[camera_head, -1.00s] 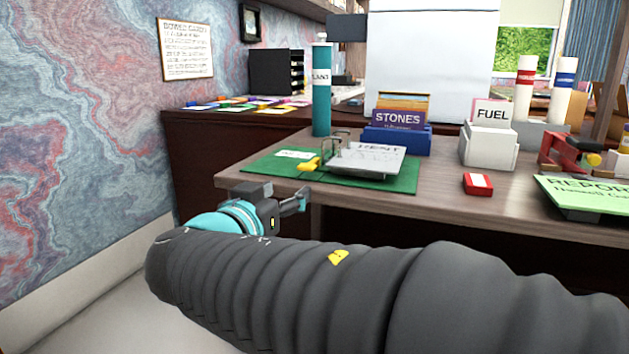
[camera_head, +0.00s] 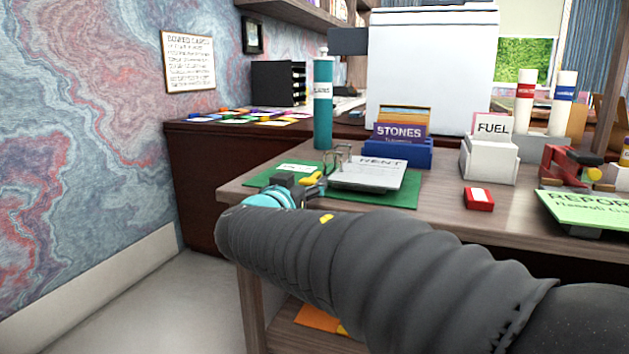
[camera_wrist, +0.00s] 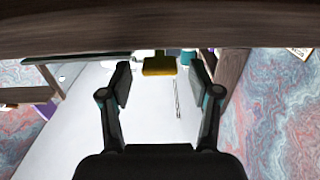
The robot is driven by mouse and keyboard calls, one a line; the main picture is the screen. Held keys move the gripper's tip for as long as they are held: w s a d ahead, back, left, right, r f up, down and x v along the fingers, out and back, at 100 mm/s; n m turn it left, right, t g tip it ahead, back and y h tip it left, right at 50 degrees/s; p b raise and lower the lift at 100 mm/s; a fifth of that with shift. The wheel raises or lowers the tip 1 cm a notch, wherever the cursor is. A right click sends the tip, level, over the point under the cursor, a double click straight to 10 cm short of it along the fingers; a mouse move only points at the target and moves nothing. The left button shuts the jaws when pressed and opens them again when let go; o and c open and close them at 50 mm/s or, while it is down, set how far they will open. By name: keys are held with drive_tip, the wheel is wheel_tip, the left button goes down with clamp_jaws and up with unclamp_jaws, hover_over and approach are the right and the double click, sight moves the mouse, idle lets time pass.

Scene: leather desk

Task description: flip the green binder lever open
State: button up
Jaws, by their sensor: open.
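The green binder (camera_head: 405,194) lies open on the desk, with white paper marked RENT (camera_head: 375,172) and upright metal rings (camera_head: 338,158) at its left part. The yellow lever (camera_head: 313,178) sticks out at the binder's front left. My gripper (camera_head: 308,188) is at the desk's front left edge, close to the lever and partly hidden by my arm. In the wrist view my gripper (camera_wrist: 161,82) is open, and the yellow lever (camera_wrist: 159,66) shows between and just beyond the fingertips. I cannot tell whether they touch it.
The wooden desk edge (camera_wrist: 150,30) crosses the top of the wrist view, close to the fingers. A teal cylinder (camera_head: 323,105) and blue STONES box (camera_head: 398,152) stand behind the binder. A red block (camera_head: 479,199) lies to the right. Open floor (camera_head: 190,300) is at the left.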

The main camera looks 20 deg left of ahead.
drive_tip(key=shift+w, duration=0.4)
drive_tip(key=shift+c, duration=0.2)
clamp_jaws()
